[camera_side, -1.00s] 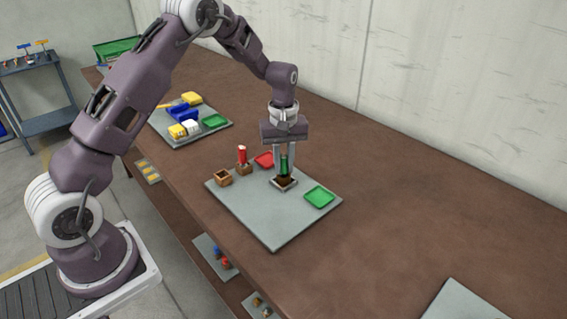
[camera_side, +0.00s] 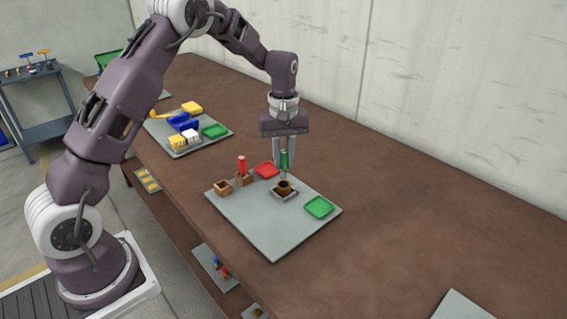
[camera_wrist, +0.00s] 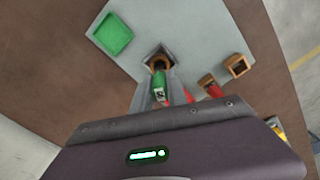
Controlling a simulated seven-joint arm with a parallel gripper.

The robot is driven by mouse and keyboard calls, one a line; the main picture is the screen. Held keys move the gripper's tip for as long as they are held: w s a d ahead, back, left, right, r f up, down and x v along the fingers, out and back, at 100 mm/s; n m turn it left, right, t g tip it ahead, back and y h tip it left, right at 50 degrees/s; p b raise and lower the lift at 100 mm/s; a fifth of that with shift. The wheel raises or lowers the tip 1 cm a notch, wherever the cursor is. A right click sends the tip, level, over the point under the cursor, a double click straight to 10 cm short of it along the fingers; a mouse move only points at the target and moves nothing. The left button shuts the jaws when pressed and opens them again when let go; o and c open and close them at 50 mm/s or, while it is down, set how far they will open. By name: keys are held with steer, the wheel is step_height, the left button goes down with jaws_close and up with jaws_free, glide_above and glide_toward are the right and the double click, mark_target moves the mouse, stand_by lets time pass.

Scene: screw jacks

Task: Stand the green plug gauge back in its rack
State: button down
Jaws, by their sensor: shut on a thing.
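My gripper (camera_side: 284,170) is shut on the green plug gauge (camera_side: 284,160) and holds it upright.
A red gauge (camera_side: 242,163) stands in another wooden block (camera_side: 244,179), left of my gripper. A red tray (camera_side: 266,170) lies behind and a green tray (camera_side: 319,207) to the right. The front of the grey board (camera_side: 270,235) is clear.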

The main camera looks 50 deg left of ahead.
steer(key=shift+r, duration=1.4)
